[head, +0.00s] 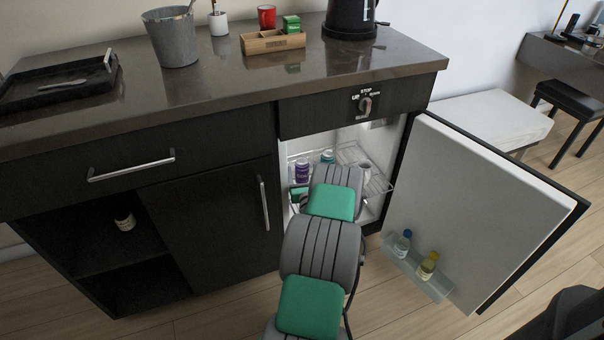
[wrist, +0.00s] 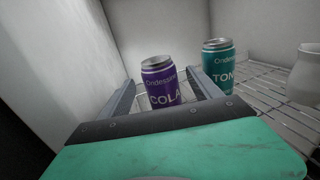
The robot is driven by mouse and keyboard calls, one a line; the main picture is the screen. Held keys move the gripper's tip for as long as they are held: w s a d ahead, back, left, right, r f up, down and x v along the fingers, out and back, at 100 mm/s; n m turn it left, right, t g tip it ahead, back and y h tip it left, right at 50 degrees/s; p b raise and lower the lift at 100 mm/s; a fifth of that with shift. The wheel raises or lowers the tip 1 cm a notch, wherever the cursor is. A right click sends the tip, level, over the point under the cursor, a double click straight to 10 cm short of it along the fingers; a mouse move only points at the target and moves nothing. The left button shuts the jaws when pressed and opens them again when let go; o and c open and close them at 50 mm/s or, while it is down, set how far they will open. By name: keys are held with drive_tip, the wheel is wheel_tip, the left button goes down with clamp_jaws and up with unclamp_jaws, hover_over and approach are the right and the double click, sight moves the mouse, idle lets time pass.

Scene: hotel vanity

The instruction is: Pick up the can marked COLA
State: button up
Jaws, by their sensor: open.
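The purple can marked COLA (wrist: 160,82) stands upright on a wire shelf inside the open mini fridge. It also shows in the head view (head: 302,171), left of my arm. In the wrist view my gripper (wrist: 160,92) is open, with one finger on each side of the can in the picture. I cannot tell whether the fingers touch it. The can's lower part is hidden behind my gripper's body. In the head view my arm hides the gripper.
A teal can marked TON (wrist: 218,68) stands close on the right, behind the right finger. A white cup (wrist: 305,75) is farther right on the wire shelf (wrist: 270,92). The fridge's left wall is near. The open fridge door (head: 480,200) holds two bottles.

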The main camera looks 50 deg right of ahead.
drive_tip(key=shift+d, duration=0.1)
drive_tip(key=shift+c, duration=0.3)
clamp_jaws()
idle(0.4)
